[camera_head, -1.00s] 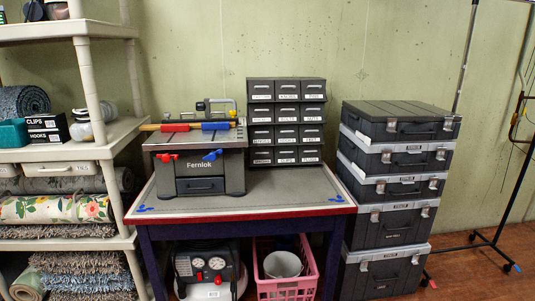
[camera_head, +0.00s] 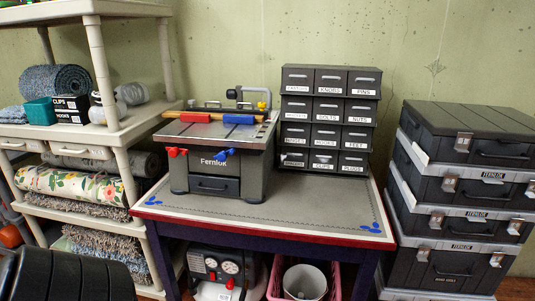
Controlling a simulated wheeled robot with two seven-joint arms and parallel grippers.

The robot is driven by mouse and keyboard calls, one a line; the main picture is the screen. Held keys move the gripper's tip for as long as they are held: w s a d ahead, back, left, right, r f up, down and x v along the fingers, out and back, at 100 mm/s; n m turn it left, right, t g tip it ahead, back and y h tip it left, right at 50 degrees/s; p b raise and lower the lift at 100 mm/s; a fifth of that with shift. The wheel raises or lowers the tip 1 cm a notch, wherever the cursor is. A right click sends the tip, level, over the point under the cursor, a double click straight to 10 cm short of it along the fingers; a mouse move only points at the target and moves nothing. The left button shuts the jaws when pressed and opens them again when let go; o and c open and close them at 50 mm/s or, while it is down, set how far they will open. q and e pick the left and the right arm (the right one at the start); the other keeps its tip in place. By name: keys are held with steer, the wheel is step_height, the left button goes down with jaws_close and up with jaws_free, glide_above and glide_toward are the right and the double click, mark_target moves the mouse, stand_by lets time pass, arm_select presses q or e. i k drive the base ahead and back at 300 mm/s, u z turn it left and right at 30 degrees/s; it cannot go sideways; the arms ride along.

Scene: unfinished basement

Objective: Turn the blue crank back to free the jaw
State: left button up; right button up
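The grey Fernlok workbench (camera_head: 221,162) stands on the left half of the table. The blue crank (camera_head: 229,154) is on its front face at the right. A red crank (camera_head: 177,152) is on its front face at the left. On the bench top lie a red jaw block (camera_head: 195,117) and a blue jaw block (camera_head: 239,119), side by side along a wooden strip (camera_head: 175,114). Whether a jaw is clamped on the strip cannot be told. Neither gripper shows. A dark ribbed shape at the lower left may be part of my arm.
The table (camera_head: 320,208) has free room in front of and right of the bench. A drawer cabinet (camera_head: 327,120) stands at the back right. Stacked cases (camera_head: 465,185) are at the right, a loaded shelf unit (camera_head: 118,135) at the left. A pink basket (camera_head: 331,285) is below.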

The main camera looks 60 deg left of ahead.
mark_target(222, 156)
steer(key=u, duration=0.4)
steer(key=i, duration=0.9)
steer(key=u, duration=0.8)
